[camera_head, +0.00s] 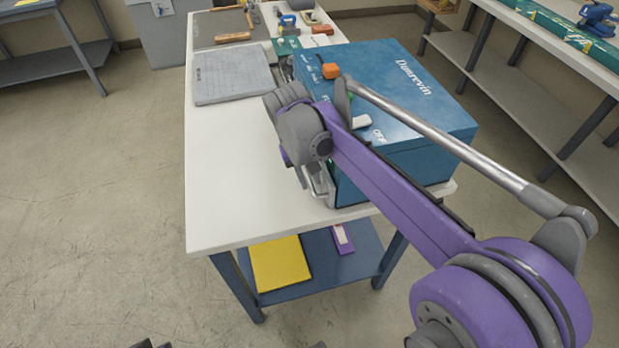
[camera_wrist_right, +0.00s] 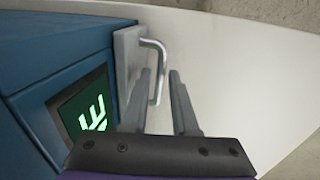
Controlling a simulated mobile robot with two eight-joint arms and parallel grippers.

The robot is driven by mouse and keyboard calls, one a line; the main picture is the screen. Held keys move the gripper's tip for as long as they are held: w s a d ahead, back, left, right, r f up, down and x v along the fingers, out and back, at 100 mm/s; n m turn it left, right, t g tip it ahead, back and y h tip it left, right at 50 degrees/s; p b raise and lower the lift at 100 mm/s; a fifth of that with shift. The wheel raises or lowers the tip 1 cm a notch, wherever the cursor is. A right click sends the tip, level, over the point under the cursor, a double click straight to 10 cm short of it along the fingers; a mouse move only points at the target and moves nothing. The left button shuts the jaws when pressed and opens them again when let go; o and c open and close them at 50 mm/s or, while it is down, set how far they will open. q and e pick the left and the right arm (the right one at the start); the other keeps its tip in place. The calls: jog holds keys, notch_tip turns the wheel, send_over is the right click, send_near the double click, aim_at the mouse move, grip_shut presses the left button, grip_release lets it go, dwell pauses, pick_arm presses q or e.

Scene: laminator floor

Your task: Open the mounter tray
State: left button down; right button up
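The mounter is a blue box machine (camera_head: 425,85) marked "Dunrevin" on the white table. In the right wrist view, a grey plate (camera_wrist_right: 127,62) stands against the blue machine and carries a silver bar handle (camera_wrist_right: 157,62); I take it for the tray front. My right gripper (camera_wrist_right: 158,75) is open, its two fingers apart, with the lower part of the handle showing between them. I cannot tell whether the fingers touch it. In the head view my right gripper (camera_head: 318,190) is at the machine's near left side, and my arm hides much of that side.
A grey flat slab (camera_head: 232,76) lies on the white table (camera_head: 225,170) left of the machine. Tools lie at the far end. A green lit panel (camera_wrist_right: 92,112) is beside the handle. A yellow item (camera_head: 280,264) lies on the lower shelf. The table's near left is clear.

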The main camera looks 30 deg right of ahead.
grip_shut()
dwell(1.5)
